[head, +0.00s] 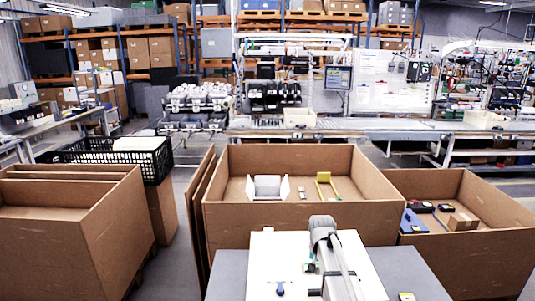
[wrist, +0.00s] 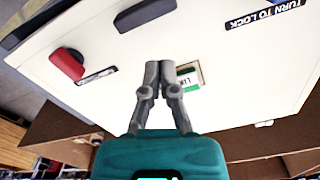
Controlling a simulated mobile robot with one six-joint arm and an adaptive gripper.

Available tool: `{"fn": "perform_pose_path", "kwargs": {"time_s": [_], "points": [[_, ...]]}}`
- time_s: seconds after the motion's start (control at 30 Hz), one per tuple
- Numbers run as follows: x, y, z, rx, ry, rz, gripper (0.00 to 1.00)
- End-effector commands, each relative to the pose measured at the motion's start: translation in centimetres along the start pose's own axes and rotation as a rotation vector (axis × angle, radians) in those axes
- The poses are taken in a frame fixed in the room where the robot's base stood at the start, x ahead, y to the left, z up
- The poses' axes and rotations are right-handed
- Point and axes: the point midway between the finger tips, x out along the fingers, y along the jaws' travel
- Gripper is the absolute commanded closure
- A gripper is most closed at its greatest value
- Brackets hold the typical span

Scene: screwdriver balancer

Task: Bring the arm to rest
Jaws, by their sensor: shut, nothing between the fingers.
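My gripper (wrist: 160,70) shows in the wrist view with its two grey fingers together at the tips and nothing between them. The fingers point at a white panel (wrist: 215,65) with a small green-edged label (wrist: 187,79) just beside the tips. I cannot tell how far the tips are from the panel, or whether they touch it. In the head view my arm stands over the white top at the bottom centre, and my gripper is not clearly visible there.
A large cardboard bin (head: 300,220) stands beyond my arm, holding a white open box (head: 267,188) and a yellow item (head: 326,187). Other bins stand at left (head: 85,235) and right (head: 475,255). A black crate (head: 115,157) is at left. A conveyor (head: 400,127) runs behind.

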Motion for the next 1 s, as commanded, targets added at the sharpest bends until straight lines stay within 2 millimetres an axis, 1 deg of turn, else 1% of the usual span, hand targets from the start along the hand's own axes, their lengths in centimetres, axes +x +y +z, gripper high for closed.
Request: {"fn": "perform_pose_path", "kwargs": {"time_s": [0.03, 0.07, 0.1, 0.17, 0.2, 0.3, 0.4, 0.5, 0.6, 1.0], "points": [[0.0, 1.1, 3.3, -0.036, 0.000, 0.000, 1.00], [0.0, 1.6, 4.5, -0.059, 0.000, 0.000, 1.00], [0.0, 2.1, 6.2, -0.091, 0.000, 0.000, 1.00], [0.0, 3.0, 8.8, -0.138, 0.000, 0.001, 1.00], [0.0, 3.6, 10.4, -0.169, 0.000, 0.001, 1.00], [0.0, 4.8, 13.9, -0.241, -0.001, 0.001, 1.00], [0.0, 5.7, 16.6, -0.298, -0.001, 0.001, 1.00], [0.0, 6.3, 18.2, -0.337, -0.001, 0.001, 1.00], [0.0, 6.5, 19.0, -0.356, -0.001, 0.001, 1.00], [0.0, 6.5, 19.0, -0.363, -0.001, 0.001, 1.00]]}}
